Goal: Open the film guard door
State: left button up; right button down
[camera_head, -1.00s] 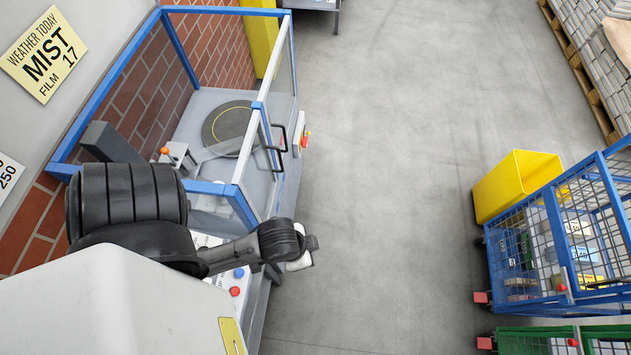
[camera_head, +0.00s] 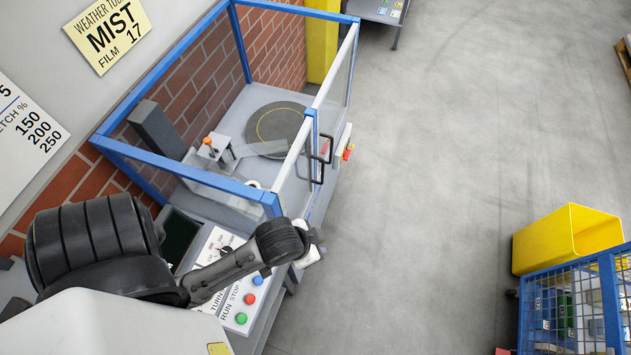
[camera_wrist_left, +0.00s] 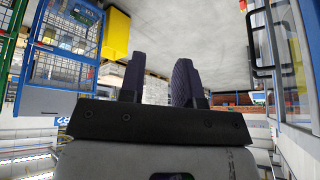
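The film guard is a blue-framed enclosure (camera_head: 186,180) with clear panels around a round dark turntable. Its front side has two clear door panels (camera_head: 336,78) (camera_head: 294,180), which look shut and line up along the front. Two black bar handles sit near their meeting edge, the far one (camera_head: 329,148) and the near one (camera_head: 319,170). My left gripper (camera_head: 318,248) is outside the guard's near front corner, apart from the handles. In the left wrist view its two dark fingers (camera_wrist_left: 157,78) are spread with nothing between them. Dark handle-like bars (camera_wrist_left: 262,62) show at the right there.
A control panel (camera_head: 240,292) with red, green and blue buttons lies below my left forearm. A yellow bin (camera_head: 562,240) and a blue wire cage cart (camera_head: 570,285) stand at the right. The grey floor (camera_head: 440,130) between is clear.

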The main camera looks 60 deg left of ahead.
pick_arm(q)
jog(key=shift+o, duration=0.3)
jog(key=w+n+t+b, duration=0.1)
jog(key=w+t+b, duration=0.3)
jog(key=w+b, duration=0.6)
jog(key=w, duration=0.6)
jog(key=shift+w+n, duration=0.2)
jog(key=shift+n, duration=0.1)
jog(key=w+d+r+n+t+h+b, duration=0.15)
jog(key=w+n+t+h+b, duration=0.35)
jog(key=w, duration=0.7)
jog(key=w+d+r+t+b, duration=0.1)
jog(key=w+d+t+b, duration=0.35)
jog(key=w, duration=0.75)
jog(key=w+a+f+n+t+y+b, duration=0.25)
jog(key=w+a+n+y, duration=0.4)
jog(key=n, duration=0.75)
jog(key=m+g+y+p, duration=0.5)
jog(key=m+g+y, duration=1)
jog(key=m+g, duration=1.55)
send_over(322, 182)
jog(key=shift+m+t, duration=0.35)
jog(key=shift+t, duration=0.1)
jog(key=shift+w+a+f, duration=0.1)
jog(key=shift+a+f, duration=0.05)
jog(key=shift+f, duration=3.7)
jog(key=shift+w+a+f, duration=0.1)
jog(key=shift+f, duration=3.7)
